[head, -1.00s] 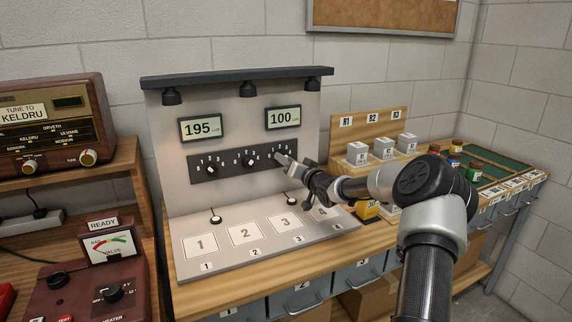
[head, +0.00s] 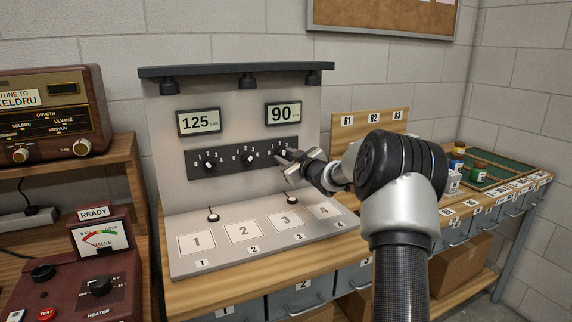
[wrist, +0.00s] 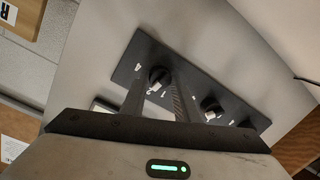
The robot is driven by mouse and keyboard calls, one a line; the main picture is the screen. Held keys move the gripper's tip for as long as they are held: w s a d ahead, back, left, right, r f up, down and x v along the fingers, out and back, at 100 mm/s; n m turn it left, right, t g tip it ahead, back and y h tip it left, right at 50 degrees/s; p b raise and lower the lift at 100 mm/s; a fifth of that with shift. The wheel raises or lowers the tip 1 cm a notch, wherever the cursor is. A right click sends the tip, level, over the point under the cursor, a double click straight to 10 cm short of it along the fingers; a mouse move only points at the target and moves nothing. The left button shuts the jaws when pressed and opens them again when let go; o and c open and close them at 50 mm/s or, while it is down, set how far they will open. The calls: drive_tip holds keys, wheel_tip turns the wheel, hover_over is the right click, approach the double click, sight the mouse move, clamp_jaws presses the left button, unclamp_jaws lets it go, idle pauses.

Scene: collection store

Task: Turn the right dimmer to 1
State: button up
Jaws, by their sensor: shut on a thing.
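The dark dimmer panel (head: 243,158) is on the upright grey board and carries three knobs: the left dimmer (head: 210,166), the middle dimmer (head: 250,158) and the right one. My gripper (head: 283,158) is at the right dimmer and largely hides it in the head view. In the wrist view, the right dimmer (wrist: 159,79) sits between my two fingers, which are shut on it. The middle dimmer also shows in the wrist view (wrist: 211,108), clear of the fingers. The right dimmer's exact setting is not readable. The left display (head: 199,121) reads 125 and the right display (head: 283,114) reads 90.
Numbered pads 1 to 4 (head: 244,232) lie on the base below. A radio (head: 50,115) and a red heater unit (head: 95,265) stand at the left. A green tray (head: 500,165) is at the right.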

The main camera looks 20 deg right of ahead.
drive_tip(key=n+h+b, duration=0.1)
drive_tip(key=n+b, duration=0.2)
drive_tip(key=n, duration=0.2)
drive_tip(key=shift+a, duration=0.1)
drive_tip(key=n, duration=0.4)
drive_tip(key=shift+n, duration=0.4)
drive_tip(key=shift+h, duration=0.3)
drive_tip(key=o, duration=1)
drive_tip(key=shift+o, duration=0.2)
drive_tip(key=shift+s, duration=0.15)
drive_tip(key=s+r+p, duration=0.1)
drive_tip(key=s, duration=1.6)
drive_tip(key=shift+a+r, duration=0.15)
